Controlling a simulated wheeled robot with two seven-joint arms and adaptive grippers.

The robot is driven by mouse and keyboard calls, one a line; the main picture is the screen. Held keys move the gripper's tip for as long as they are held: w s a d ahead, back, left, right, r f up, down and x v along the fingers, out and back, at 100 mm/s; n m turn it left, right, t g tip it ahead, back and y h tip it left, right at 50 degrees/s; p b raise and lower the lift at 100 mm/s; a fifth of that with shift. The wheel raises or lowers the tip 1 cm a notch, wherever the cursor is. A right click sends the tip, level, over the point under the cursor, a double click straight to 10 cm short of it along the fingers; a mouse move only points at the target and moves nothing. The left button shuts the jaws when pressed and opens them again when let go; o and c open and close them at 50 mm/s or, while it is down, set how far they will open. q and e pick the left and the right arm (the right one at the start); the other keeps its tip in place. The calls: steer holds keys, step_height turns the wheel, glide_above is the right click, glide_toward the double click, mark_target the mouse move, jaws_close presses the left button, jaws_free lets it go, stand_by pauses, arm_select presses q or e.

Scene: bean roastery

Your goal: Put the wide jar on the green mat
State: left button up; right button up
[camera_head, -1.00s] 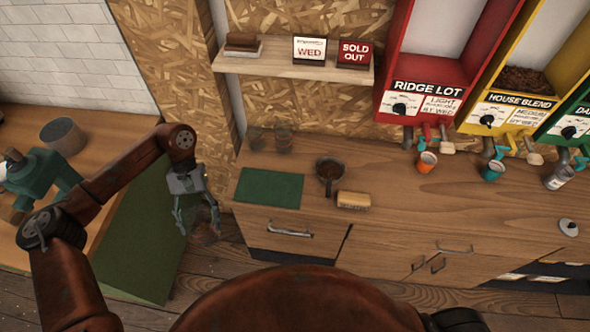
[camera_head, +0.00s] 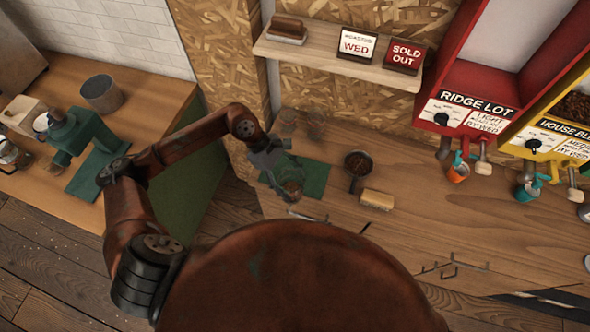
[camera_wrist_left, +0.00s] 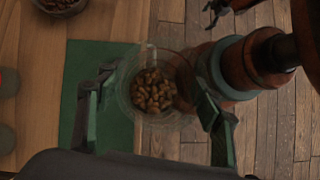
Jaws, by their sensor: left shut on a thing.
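My left gripper (camera_head: 283,170) is shut on the wide jar (camera_head: 292,188), a clear glass jar partly filled with beans. In the left wrist view the jar (camera_wrist_left: 153,92) stands between the two fingers of the gripper (camera_wrist_left: 152,112), its beans seen from above. The green mat (camera_head: 317,180) lies on the wooden counter, partly hidden behind the gripper and jar. In the left wrist view the jar overlaps the right edge of the mat (camera_wrist_left: 88,60), with floor showing beyond. The jar's height above the mat is hard to tell. My right gripper is not in view.
A dark pan of beans (camera_head: 357,163) and a tan block (camera_head: 377,199) sit right of the mat. Faint clear glassware (camera_head: 315,124) stands behind it. The counter's front edge is close to the mat.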

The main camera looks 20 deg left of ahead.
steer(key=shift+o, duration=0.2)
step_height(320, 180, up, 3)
steer(key=p, duration=0.2)
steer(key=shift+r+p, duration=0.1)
steer(key=shift+p, duration=0.25)
arm_select(q)
steer(key=d+r+n+t+y, duration=0.2)
steer(key=d+r+n+t, duration=0.5)
steer(key=n, duration=0.6)
steer(key=shift+y, duration=0.3)
steer(key=w+a+f+p, duration=0.1)
steer(key=w+a+f, duration=0.2)
steer(key=f, duration=0.1)
steer(key=w+a+f+p, duration=0.2)
steer(key=w+a+f, duration=0.1)
steer(key=w+f, duration=0.1)
steer(key=w+a+f+p, duration=0.2)
steer(key=w+a+f, duration=0.1)
steer(key=shift+w+f, duration=0.15)
steer(key=shift+f, duration=0.25)
steer(key=o, duration=1.4)
steer(key=shift+o, duration=0.2)
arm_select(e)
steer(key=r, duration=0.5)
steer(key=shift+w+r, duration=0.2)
